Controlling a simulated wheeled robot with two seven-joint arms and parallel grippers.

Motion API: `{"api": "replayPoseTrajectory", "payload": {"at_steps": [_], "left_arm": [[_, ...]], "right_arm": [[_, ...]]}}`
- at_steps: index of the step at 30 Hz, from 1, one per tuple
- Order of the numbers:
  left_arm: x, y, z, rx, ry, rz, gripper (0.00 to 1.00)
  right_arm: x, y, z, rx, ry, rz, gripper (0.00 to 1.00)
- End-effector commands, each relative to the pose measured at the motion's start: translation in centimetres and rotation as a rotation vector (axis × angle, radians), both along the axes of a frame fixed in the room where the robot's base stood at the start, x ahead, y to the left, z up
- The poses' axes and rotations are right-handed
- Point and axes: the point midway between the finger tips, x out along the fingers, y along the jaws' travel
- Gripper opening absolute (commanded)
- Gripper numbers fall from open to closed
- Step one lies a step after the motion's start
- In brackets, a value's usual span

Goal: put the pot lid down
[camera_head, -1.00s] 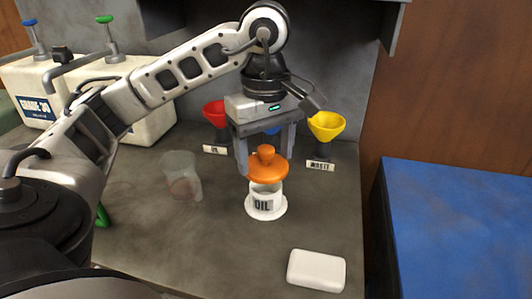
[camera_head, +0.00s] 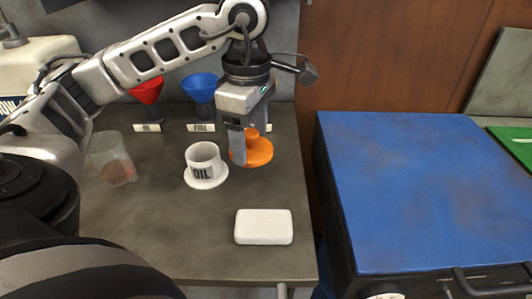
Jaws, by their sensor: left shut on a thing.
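The orange pot lid (camera_head: 262,154) is a round disc with a knob on top. My left gripper (camera_head: 251,138) is shut on the lid by its knob and points down. Whether the lid touches the counter I cannot tell. One gripper finger hides part of the lid's left side. My right gripper is not in view.
A white block (camera_head: 264,227) lies on the grey counter (camera_head: 170,235) in front of the lid. A clear beaker (camera_head: 113,160) stands at left. A red funnel (camera_head: 147,92) and a blue funnel (camera_head: 200,88) stand behind. A blue-topped cabinet (camera_head: 415,190) is at right.

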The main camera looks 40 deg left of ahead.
Motion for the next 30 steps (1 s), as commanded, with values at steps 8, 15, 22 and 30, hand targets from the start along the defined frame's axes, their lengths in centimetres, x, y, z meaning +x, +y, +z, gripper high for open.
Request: {"api": "replayPoseTrajectory", "payload": {"at_steps": [8, 15, 22, 30], "left_arm": [[5.2, 4.0, -3.6, 0.0, 0.006, -0.005, 0.44], [7.4, 5.8, -7.2, -0.001, 0.003, -0.01, 0.44], [8.2, 6.5, -9.0, 0.001, 0.006, -0.01, 0.44], [8.2, 6.4, -11.4, 0.0, 0.001, -0.012, 0.44]], "right_arm": [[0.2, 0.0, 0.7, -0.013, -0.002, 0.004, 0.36], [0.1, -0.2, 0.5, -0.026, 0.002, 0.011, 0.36], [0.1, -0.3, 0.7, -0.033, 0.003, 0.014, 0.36], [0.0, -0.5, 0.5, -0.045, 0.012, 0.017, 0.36]]}}
